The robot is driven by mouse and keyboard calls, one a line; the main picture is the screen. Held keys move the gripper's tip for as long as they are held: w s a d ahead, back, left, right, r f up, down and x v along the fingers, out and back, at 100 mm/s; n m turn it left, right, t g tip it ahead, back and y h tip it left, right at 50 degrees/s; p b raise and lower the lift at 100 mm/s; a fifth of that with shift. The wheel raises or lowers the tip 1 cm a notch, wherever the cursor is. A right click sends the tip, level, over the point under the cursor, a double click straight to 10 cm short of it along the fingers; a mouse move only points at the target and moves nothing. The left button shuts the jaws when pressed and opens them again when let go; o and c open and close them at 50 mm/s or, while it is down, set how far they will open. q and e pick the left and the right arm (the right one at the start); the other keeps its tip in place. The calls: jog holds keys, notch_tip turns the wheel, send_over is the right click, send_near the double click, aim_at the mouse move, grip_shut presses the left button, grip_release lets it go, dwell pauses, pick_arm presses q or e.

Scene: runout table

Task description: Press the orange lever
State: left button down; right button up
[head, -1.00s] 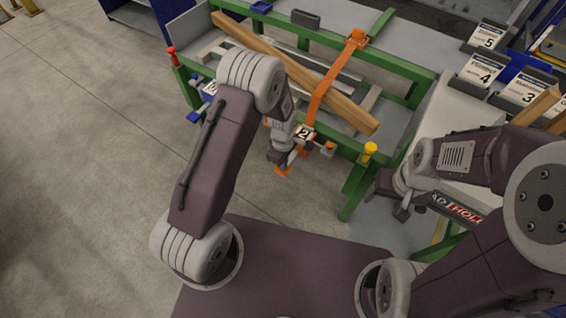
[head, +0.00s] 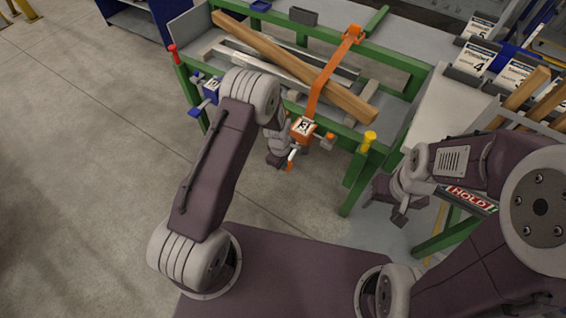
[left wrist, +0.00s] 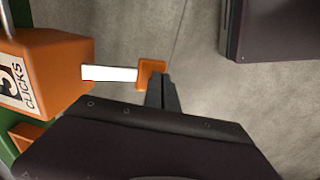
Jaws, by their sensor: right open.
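The orange box with a number label (head: 303,128) is on the green front rail of the runout table, at the lower end of an orange strap. In the left wrist view the lever (left wrist: 151,74) shows as a white shaft from the box with an orange end piece. In the head view it hangs below the box (head: 291,156), partly behind my left gripper (head: 285,163). In the left wrist view my left gripper (left wrist: 162,92) has its fingers together right beside the orange end; I cannot tell if they touch. My right gripper (head: 400,208) is open and empty, right of the table's leg.
A long wooden beam (head: 345,97) lies across the green-framed table. A blue lever unit (head: 209,90) is on the rail at left, with a red knob (head: 172,47) above. A yellow knob (head: 370,138) tops the right post. Floor at left is clear.

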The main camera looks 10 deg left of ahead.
pick_arm(q)
jog(key=shift+f, duration=0.45)
jog(key=shift+s+f, duration=0.1)
pick_arm(e)
jog(key=shift+s, duration=0.1)
pick_arm(q)
jog(key=shift+s+f, duration=0.1)
